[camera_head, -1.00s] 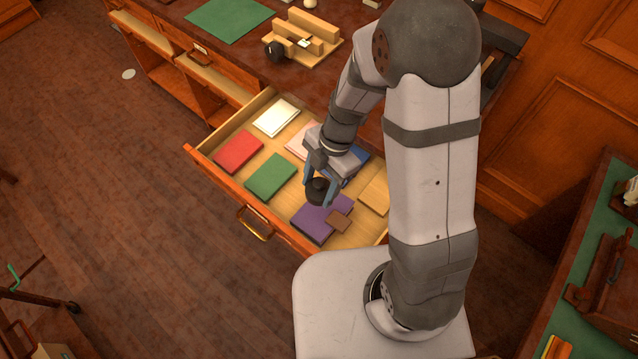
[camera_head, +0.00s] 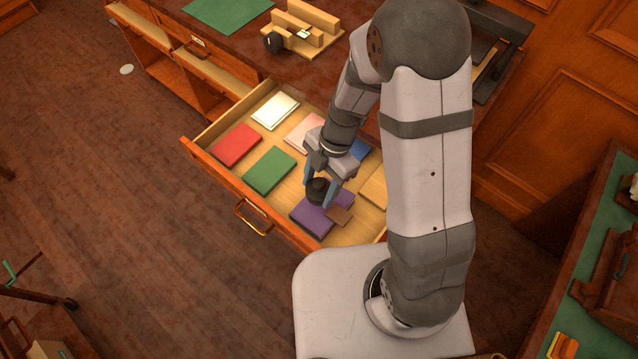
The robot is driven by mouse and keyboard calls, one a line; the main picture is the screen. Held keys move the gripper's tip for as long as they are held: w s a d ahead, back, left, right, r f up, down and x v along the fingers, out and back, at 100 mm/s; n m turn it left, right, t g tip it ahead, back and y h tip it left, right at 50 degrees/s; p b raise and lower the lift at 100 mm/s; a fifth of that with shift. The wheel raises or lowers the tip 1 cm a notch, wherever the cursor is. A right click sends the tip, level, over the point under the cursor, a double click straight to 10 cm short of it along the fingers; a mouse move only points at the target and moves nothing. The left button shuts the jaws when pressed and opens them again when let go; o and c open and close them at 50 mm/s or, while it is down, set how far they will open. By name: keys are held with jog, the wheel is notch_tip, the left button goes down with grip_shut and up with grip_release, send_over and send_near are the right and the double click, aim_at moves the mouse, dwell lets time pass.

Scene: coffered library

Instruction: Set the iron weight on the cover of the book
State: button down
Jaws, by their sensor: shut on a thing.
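My gripper (camera_head: 322,186) points down over the open drawer, its blue-grey fingers shut on the dark iron weight (camera_head: 317,191). The weight is small, round and nearly black. It is upright above the far part of a purple book (camera_head: 312,217) lying flat in the drawer. The weight overlaps the book in this view; I cannot tell whether it touches the cover. A small brown flat piece (camera_head: 339,216) lies at the book's right side.
The open drawer (camera_head: 225,182) also holds a red book (camera_head: 236,146), a green book (camera_head: 270,170), a white one (camera_head: 275,111), a pink one (camera_head: 305,131) and a partly hidden blue one (camera_head: 360,151). A desktop with a wooden stand (camera_head: 308,33) lies behind.

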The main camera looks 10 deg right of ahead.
jog(key=shift+f+b, duration=2.5)
jog(key=shift+b, duration=0.2)
jog(key=shift+f, duration=0.15)
jog(key=c, duration=0.7)
grip_release()
jog(key=shift+o, duration=0.2)
jog(key=shift+b+v, duration=0.45)
jog(key=shift+v, duration=3.25)
